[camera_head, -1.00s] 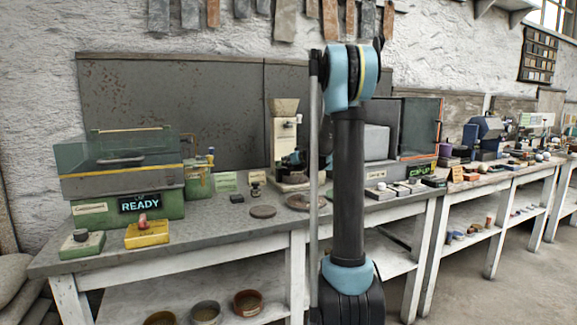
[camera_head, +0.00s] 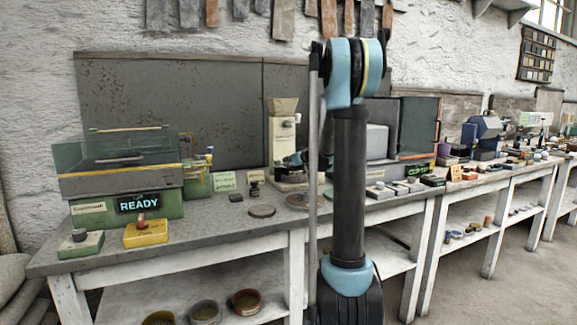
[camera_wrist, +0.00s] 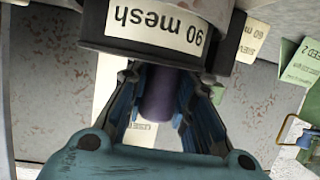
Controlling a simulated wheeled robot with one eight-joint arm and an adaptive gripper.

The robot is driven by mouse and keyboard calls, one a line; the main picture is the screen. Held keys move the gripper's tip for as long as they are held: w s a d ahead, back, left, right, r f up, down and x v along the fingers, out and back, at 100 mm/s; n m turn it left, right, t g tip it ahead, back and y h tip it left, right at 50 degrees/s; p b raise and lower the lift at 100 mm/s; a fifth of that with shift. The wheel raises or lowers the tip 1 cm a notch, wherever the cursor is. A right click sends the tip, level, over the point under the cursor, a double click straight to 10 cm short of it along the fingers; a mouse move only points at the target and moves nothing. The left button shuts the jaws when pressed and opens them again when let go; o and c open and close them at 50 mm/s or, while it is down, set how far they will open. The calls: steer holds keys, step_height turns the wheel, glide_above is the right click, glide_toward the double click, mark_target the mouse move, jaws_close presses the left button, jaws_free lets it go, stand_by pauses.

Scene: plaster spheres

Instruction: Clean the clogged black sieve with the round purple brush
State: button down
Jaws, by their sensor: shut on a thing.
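In the wrist view, my gripper (camera_wrist: 160,84) is shut on a purple cylindrical piece (camera_wrist: 158,98), which looks like the handle of the round brush. The brush's far end is hidden. Just beyond the fingertips is a dark round sieve (camera_wrist: 225,35) with a pale "90 mesh" label (camera_wrist: 153,25), upside down in this view. It covers the far end of the purple piece. I cannot tell whether brush and sieve touch, and the mesh does not show. In the head view my arm hides the brush and sieve.
In the head view, a green machine reading READY (camera_head: 125,200) and a yellow box with a red button (camera_head: 145,233) stand left on the bench (camera_head: 200,240). A cream machine (camera_head: 283,135) stands behind my arm.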

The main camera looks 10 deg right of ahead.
stand_by(0.3)
steer(key=shift+w+a+r, duration=0.2)
steer(key=shift+w+r, duration=0.45)
steer(key=shift+w, duration=0.2)
steer(key=shift+f, duration=0.75)
stand_by(0.4)
steer(key=shift+w, duration=0.1)
steer(key=shift+w+a, duration=0.2)
steer(key=shift+w, duration=0.6)
